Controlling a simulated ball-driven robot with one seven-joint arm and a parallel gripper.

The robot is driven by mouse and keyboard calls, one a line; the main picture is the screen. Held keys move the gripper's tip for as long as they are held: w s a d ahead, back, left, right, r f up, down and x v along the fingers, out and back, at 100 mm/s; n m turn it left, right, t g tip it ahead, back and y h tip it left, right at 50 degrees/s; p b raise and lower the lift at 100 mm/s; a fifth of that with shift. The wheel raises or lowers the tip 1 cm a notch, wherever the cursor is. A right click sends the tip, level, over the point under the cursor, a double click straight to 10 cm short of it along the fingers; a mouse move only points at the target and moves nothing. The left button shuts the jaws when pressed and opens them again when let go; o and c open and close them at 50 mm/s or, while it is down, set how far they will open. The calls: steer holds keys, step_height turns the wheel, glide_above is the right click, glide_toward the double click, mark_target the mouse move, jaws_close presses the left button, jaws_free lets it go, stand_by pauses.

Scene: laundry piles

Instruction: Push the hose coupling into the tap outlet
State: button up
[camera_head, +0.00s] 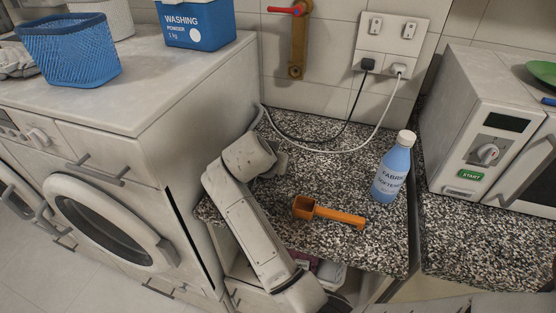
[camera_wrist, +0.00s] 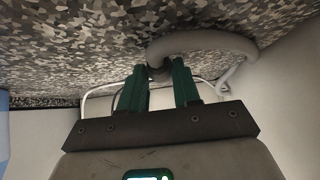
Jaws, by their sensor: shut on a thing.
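The brass tap (camera_head: 298,45) with a red handle is on the tiled wall in the head view, its outlet (camera_head: 295,72) at the bottom and clear of anything. In the wrist view my gripper (camera_wrist: 167,74) has its green fingers shut on a small dark piece (camera_wrist: 163,72), which seems to be the hose coupling. A thick grey hose (camera_wrist: 205,40) curves from it to the right. The coupling is mostly covered by the fingers. In the head view my arm hides the fingers and the coupling, low at the counter's left side and below the tap.
An orange scoop (camera_head: 330,213) and a blue softener bottle (camera_head: 392,172) stand out on the speckled counter (camera_head: 345,180). A black cord (camera_head: 345,122) and a white cord (camera_head: 378,126) run from the sockets. A washing machine (camera_head: 105,225) is left, a microwave (camera_head: 490,130) right.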

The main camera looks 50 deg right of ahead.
jaws_close()
step_height(320, 180, up, 7)
steer(key=p, duration=0.6)
stand_by(0.3)
